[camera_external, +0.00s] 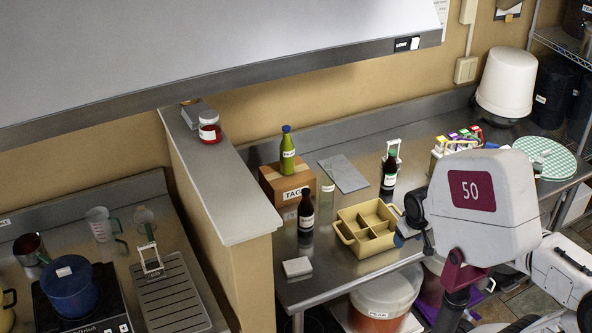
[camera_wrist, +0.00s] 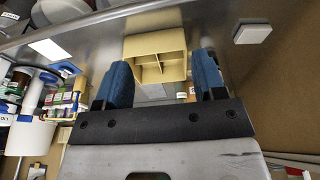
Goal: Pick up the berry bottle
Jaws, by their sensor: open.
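Three bottles show in the external view, and their labels are too small to read, so I cannot tell which is the berry bottle. One dark bottle (camera_external: 306,212) stands upright on the counter left of the tan divided crate (camera_external: 346,232). A second dark bottle with a green cap (camera_external: 390,172) stands behind the crate. A yellow-green bottle with a blue cap (camera_external: 287,152) stands on a cardboard box (camera_external: 270,186). My gripper (camera_external: 405,232) is beside the crate's right end, partly hidden by my arm. In the wrist view my gripper (camera_wrist: 165,82) is open and empty, its blue fingers apart, with the crate (camera_wrist: 155,45) beyond.
A clear glass cylinder (camera_external: 328,185) stands between the box and the crate. A small white block (camera_external: 297,266) lies near the front edge. A grey mat (camera_external: 344,173) lies behind. Colourful small containers (camera_external: 458,139) stand at the right. A low partition (camera_external: 215,175) bounds the left side.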

